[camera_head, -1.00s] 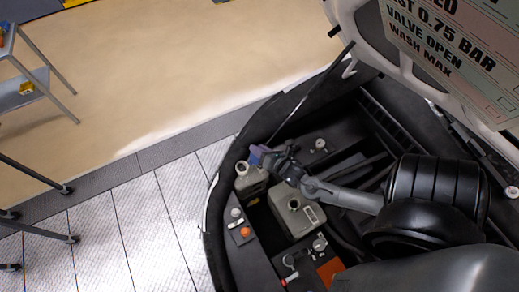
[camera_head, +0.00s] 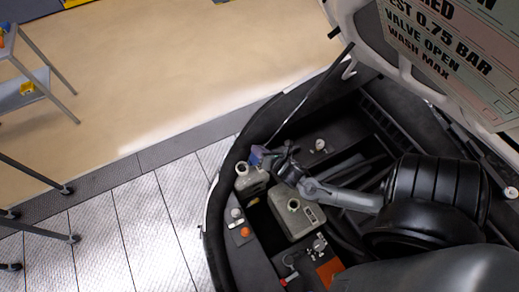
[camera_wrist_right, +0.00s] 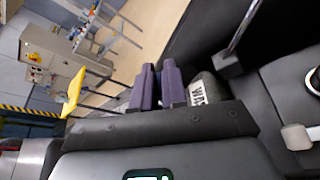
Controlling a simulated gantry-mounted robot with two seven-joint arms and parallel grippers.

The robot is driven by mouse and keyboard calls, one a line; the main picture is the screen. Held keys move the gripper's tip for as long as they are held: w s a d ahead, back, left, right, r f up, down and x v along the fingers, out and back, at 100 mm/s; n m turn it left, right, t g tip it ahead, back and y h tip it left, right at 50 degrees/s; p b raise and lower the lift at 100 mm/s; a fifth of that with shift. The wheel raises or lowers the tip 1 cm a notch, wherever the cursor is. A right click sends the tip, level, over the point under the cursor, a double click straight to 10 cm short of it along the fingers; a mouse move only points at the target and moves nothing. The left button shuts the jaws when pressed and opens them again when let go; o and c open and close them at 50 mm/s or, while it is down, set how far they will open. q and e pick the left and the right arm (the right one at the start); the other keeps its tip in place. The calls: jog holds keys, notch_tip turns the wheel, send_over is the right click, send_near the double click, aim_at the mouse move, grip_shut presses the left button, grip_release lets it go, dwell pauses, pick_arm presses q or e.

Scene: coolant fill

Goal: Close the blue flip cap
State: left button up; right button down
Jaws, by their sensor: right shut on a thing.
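A small grey-white reservoir (camera_head: 252,184) with a pale round neck (camera_head: 242,168) stands at the left edge of the engine bay. My right gripper (camera_head: 258,156) is over its far side, with blue-purple fingertips beside the neck. In the right wrist view, the two purple fingers (camera_wrist_right: 158,88) are close together, beside a grey body with a white lettered label (camera_wrist_right: 199,93). The right gripper is shut on what I take to be the blue flip cap; the fingers hide the cap, so its angle cannot be told. My left gripper is out of view.
A larger grey reservoir (camera_head: 297,213) stands close to the right. The raised hood with a lettered placard (camera_head: 455,50) hangs above.

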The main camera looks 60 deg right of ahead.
aim_at(252, 161)
jog(key=a+n+p, duration=0.1)
jog(key=p, duration=0.1)
jog(key=w+r+n+h+p, duration=0.1)
jog(key=p, duration=0.1)
jog(key=a+n+g+p, duration=0.1)
jog(key=p, duration=0.2)
jog(key=shift+w+a+r+h, duration=0.3)
jog(key=shift+w+r, duration=0.1)
jog(key=shift+w+a+f+n+g+h+p, duration=0.1)
jog(key=shift+w+a+n+g+h+p, duration=0.2)
jog(key=shift+p, duration=0.3)
jog(key=shift+w+a+f+n+g+h+p, duration=0.1)
jog(key=shift+a+n+h+p, duration=0.1)
jog(key=shift+a+n+p, duration=0.25)
jog(key=shift+d, duration=0.1)
jog(key=shift+s, duration=0.1)
jog(key=c, duration=1.2)
grip_release()
jog(key=shift+c, duration=0.2)
jog(key=shift+f, duration=0.1)
